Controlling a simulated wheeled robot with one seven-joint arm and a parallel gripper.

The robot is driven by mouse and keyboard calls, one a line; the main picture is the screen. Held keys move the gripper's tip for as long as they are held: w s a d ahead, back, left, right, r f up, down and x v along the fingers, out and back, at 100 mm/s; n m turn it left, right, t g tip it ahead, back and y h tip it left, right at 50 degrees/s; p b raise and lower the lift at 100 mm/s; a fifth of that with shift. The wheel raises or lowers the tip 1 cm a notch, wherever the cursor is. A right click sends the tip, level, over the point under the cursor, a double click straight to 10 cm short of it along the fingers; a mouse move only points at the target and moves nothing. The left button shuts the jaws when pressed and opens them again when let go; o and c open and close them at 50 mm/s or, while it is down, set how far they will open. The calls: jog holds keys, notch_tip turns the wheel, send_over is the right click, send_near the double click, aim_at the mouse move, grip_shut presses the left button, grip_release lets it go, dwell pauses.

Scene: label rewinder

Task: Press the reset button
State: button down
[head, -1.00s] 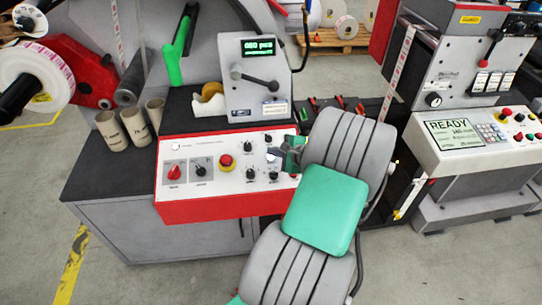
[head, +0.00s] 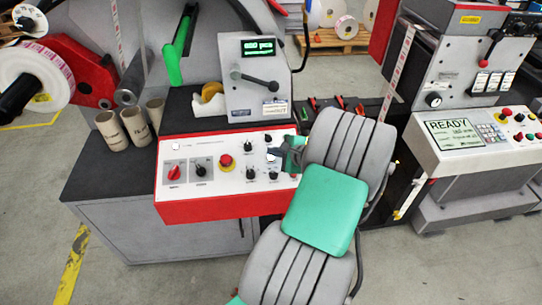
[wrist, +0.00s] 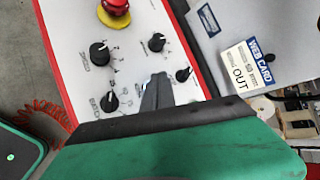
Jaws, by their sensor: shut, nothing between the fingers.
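The white control panel (head: 210,160) with a red rim is on the grey machine, in the middle of the head view. It carries a red mushroom button (head: 226,161) on a yellow collar, a red knob (head: 174,172) and several black knobs. I cannot read a reset label, so I cannot tell which control is the reset button. My gripper (head: 275,153) is shut and empty over the panel's right part. In the wrist view, its fingertips (wrist: 157,86) are among black knobs (wrist: 100,54). They hide the panel behind them, and I cannot tell whether they touch it.
A counter box (head: 255,80) with a green display and a lever stands behind the panel. Cardboard cores (head: 137,125) stand at left. Another machine's panel (head: 470,140) reading READY is at right. A card (wrist: 247,65) reading WEB CARD OUT is near my gripper in the wrist view.

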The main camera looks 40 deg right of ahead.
jog(key=shift+f, duration=0.1)
jog(key=shift+w+f, duration=0.1)
jog(key=shift+f, duration=0.25)
jog(key=shift+w+d+f+b, duration=0.1)
jog(key=shift+f+b, duration=0.3)
jog(key=shift+b, duration=0.05)
dwell(0.4)
jog(key=shift+r, duration=0.1)
jog(key=shift+s+r+p, duration=0.2)
jog(key=shift+r+p, duration=0.55)
jog(key=shift+p, duration=0.15)
jog(key=r+p, duration=0.3)
jog(key=s+a+r+p, duration=0.1)
jog(key=shift+r+p, duration=0.35)
jog(key=shift+r, duration=0.05)
